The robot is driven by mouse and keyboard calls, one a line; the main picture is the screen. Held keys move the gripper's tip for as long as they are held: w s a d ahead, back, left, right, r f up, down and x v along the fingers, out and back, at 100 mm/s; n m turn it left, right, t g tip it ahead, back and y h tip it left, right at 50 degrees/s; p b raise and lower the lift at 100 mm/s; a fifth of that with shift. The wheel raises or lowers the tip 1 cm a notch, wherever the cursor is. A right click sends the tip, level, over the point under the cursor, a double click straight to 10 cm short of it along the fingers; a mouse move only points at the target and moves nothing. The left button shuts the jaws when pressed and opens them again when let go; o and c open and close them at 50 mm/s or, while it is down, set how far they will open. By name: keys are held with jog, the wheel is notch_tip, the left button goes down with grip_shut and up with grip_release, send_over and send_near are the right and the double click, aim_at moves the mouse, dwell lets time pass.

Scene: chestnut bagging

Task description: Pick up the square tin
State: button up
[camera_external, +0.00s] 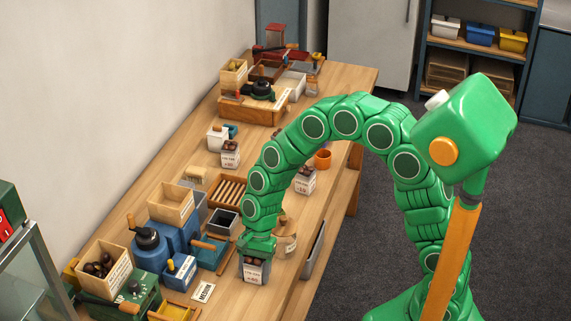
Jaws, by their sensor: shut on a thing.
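My gripper (257,247) points down at the front of the bench and is shut on a small square tin (255,272). The tin is grey with a white printed label on its front, and dark round chestnuts show near its top. It is upright, at or just above the bench top; I cannot tell if it touches the wood. The fingers and green wrist hide much of its upper rim.
A dark open square box (222,222) and a slatted wooden tray (228,191) lie behind. A round wooden-topped pot (286,240) stands close on the right. Similar labelled containers (230,155) stand farther back. Blue machines (174,240) crowd the left.

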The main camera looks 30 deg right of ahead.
aim_at(254, 262)
jog(key=shift+r, duration=0.45)
notch_tip(254, 262, up, 2)
jog(key=shift+r, duration=0.2)
jog(key=s+d+r, duration=0.9)
jog(key=s, duration=0.1)
jog(key=shift+d+r, duration=0.35)
jog(key=shift+r, duration=0.1)
